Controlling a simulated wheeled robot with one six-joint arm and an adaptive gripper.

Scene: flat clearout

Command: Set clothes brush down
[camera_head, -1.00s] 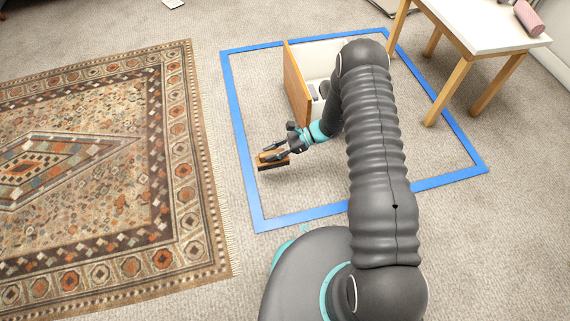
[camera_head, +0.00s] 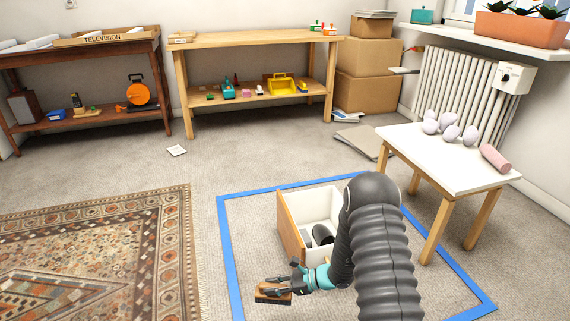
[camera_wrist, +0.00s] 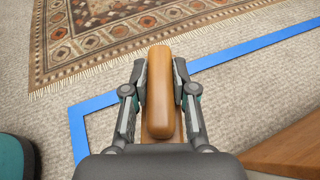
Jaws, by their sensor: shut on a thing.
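The clothes brush has a tan wooden handle and back (camera_wrist: 160,92), seen from above in the wrist view between my two fingers. In the head view the brush (camera_head: 268,297) is a small brown block with a darker lower edge. My gripper (camera_head: 274,286) is shut on it; the gripper (camera_wrist: 160,75) also shows in the wrist view with one finger on each side of the wood. The brush is over the carpet inside the blue taped outline (camera_head: 228,245), near its left side. I cannot tell whether it touches the floor.
An open drawer-like box (camera_head: 290,228) with dark items inside stands just behind my gripper. A patterned rug (camera_head: 100,250) lies to the left. A white table (camera_head: 440,165) with several pale objects and a pink roll (camera_head: 495,158) stands right. Shelves (camera_head: 255,45) line the back.

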